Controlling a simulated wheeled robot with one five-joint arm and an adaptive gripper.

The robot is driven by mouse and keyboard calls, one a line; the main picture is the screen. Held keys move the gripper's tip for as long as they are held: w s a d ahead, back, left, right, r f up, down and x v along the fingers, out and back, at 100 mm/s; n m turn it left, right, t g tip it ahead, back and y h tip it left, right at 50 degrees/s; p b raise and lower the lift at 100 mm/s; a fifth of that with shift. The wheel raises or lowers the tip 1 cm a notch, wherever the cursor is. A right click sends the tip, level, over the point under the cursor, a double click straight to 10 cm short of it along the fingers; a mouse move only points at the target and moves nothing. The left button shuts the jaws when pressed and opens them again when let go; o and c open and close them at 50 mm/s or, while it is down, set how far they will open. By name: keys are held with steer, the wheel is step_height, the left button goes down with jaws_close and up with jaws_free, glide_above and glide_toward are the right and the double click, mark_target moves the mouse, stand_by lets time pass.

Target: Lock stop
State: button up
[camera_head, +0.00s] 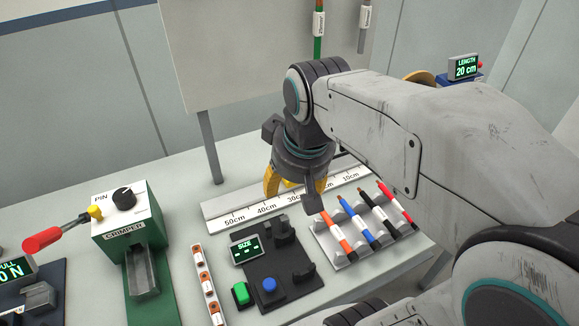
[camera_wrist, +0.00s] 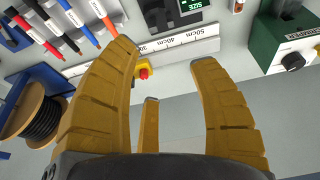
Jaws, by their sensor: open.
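The measuring rail (camera_head: 232,212) with cm marks lies along the back of the bench. It also shows in the wrist view (camera_wrist: 183,40). My gripper (camera_head: 292,190) has yellow fingers, spread open and empty, over the rail. Its fingers also show in the wrist view (camera_wrist: 164,58). Whether the knob is turned tight is not visible.
A green crimper (camera_head: 130,235) with a red-handled lever stands left. A black size gauge (camera_head: 270,262) and a rack of coloured wires (camera_head: 352,240) stand in front of the rail. A cable spool (camera_wrist: 40,120) and a length display (camera_head: 466,67) are off to one side.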

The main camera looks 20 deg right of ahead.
steer(key=w+d+g, duration=0.1)
steer(key=w+d, duration=0.2)
steer(key=w, duration=0.6)
steer(key=w+d+f+g, duration=0.1)
steer(key=w+d+f, duration=0.1)
steer(key=w+f, duration=0.3)
steer(key=w+d+f+m, duration=0.1)
steer(key=w+d+f, duration=0.2)
steer(key=w+f, duration=0.3)
steer(key=w+d+f+g, duration=0.1)
steer(key=w+d+f, duration=0.2)
steer(key=w+f, duration=0.2)
steer(key=shift+w+d+f+g+b, duration=0.2)
steer(key=shift+w+f+g+b, duration=0.1)
steer(key=shift+w, duration=0.15)
steer(key=shift+w+d+f, duration=0.1)
steer(key=shift+d+f, duration=0.05)
steer(key=shift+f, duration=0.35)
steer(key=shift+w+d+f, duration=0.1)
steer(key=shift+f, duration=0.4)
steer(key=shift+f+p, duration=0.6)
steer(key=shift+f, duration=2.6)
steer(key=shift+o, duration=0.2)
